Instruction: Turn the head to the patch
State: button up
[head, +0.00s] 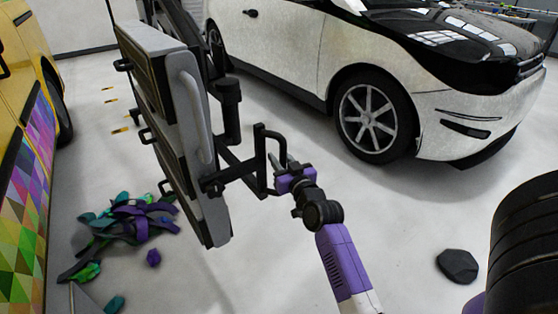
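The patch cannot be told for certain. The closest match is the multicoloured triangle-pattern vinyl (25,195) on the side of the yellow vehicle, at the left edge of the head view and partly cut off. My gripper (281,163) is at the middle of the view, on the end of my purple arm. It is beside the black bar frame (262,150) of a tall grey and black unit (165,110). I cannot tell whether its fingers touch the bar or hold it. The vinyl is well to the left of my gripper, beyond the grey unit.
A white and black car (300,50) stands behind, to the right. A heap of purple, green and dark scraps (130,220) lies on the floor at left. A dark faceted lump (457,266) lies at the lower right. The pale floor between the car and lump is clear.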

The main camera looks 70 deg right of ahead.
jog(key=shift+w+d, duration=0.15)
grip_shut()
dwell(1.4)
